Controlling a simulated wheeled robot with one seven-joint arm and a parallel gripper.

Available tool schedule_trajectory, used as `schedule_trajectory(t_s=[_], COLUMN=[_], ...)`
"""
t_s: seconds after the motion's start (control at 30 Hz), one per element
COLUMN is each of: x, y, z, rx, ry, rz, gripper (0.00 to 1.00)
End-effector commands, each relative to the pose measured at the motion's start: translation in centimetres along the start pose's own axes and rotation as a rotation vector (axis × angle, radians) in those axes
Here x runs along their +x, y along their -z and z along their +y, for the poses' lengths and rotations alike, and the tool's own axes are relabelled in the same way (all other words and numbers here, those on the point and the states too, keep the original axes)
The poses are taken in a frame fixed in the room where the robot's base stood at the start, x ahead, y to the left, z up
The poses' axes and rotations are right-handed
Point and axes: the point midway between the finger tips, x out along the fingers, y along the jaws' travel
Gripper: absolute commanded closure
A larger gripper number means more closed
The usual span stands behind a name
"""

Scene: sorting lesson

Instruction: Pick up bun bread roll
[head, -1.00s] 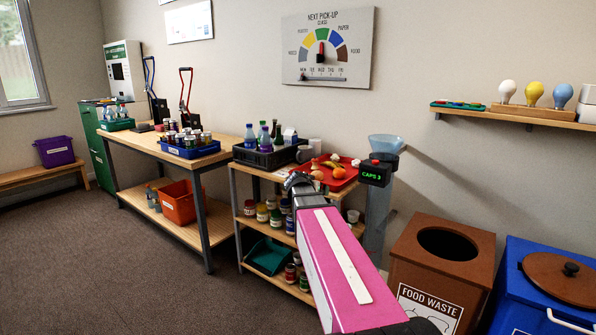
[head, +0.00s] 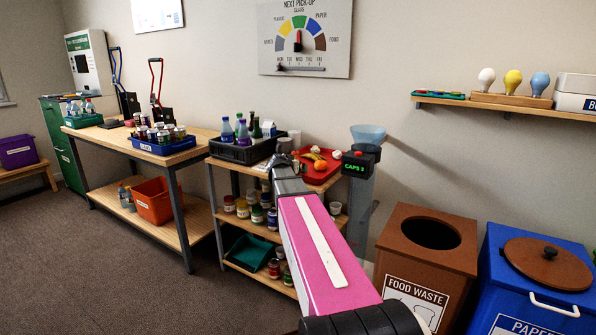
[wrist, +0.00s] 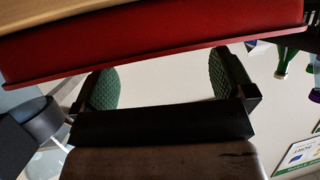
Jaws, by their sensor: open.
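The red tray (head: 318,178) stands on top of the wooden shelf unit, with a banana, an orange (head: 320,165) and small pale items on it. A tan, rounded shape (head: 304,167) at its left part looks like the bun bread roll, but it is small and partly hidden by my arm. My gripper (head: 284,160) is at the tray's front left edge. In the wrist view my gripper (wrist: 167,88) is open and empty, its green pads apart. The red tray's side (wrist: 160,45) crosses that view close by; the bun does not show there.
A black crate of bottles (head: 243,150) stands left of the tray. A funnel on a post with a lit counter (head: 358,164) stands right of it. Food waste (head: 420,262) and paper (head: 535,275) bins stand at right.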

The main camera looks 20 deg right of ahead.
Motion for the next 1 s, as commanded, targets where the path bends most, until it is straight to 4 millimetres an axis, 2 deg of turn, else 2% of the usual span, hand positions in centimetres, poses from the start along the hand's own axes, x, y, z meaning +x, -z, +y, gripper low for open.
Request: schedule_trajectory(t_s=[0.23,0.5,0.53,0.6,0.67,0.7,1.0], x=[3.7,4.1,4.1,4.1,4.1,4.1,4.1], y=[0.4,0.3,0.3,0.3,0.3,0.3,0.3], z=[-0.2,-0.1,-0.1,-0.1,-0.1,-0.1,-0.1], rx=[0.0,0.0,0.0,0.0,0.0,0.0,0.0], ry=[-0.002,0.0,0.0,0.0,0.0,0.0,0.0], rz=[-0.001,0.0,0.0,0.0,0.0,0.0,0.0], gripper=[0.0,0.0,0.03,0.26,0.46,0.52,0.53])
